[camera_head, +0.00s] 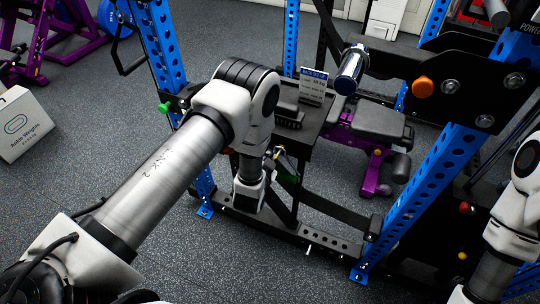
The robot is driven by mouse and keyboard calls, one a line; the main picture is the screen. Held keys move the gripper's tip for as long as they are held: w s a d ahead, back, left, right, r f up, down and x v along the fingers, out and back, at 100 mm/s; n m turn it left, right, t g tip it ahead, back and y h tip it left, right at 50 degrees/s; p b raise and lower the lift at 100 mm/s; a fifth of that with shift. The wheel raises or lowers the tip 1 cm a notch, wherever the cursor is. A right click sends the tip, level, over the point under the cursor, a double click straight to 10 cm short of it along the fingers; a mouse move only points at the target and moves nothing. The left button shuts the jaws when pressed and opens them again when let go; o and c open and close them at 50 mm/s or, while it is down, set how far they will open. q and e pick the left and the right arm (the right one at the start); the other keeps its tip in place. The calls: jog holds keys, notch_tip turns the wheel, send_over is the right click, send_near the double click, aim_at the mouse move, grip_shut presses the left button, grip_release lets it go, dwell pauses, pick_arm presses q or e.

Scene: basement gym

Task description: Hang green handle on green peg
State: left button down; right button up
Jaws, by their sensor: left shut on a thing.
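A bright green peg (165,108) sticks out from the left blue rack upright, left of my left arm. My left gripper (279,160) is at the end of the left arm, in front of the rack, and partly hidden by my wrist. It is shut on a dark green handle (290,179), of which only a small part shows. The handle is to the right of and lower than the green peg in the picture, apart from it. My right arm shows at the right edge, but its gripper is out of view.
An orange knob (423,87) sits on the right rack bracket. A dark tray (313,118) with a small sign (313,85) stands behind my left arm. A purple-framed bench (373,122) is behind the rack. A white box (22,124) lies at far left.

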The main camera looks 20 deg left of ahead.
pick_arm(q)
jog(key=shift+s+f+b, duration=0.1)
jog(key=shift+f+b, duration=0.1)
jog(key=shift+b, duration=0.1)
jog(key=c, duration=1.3)
grip_release()
jog(key=shift+r, duration=0.1)
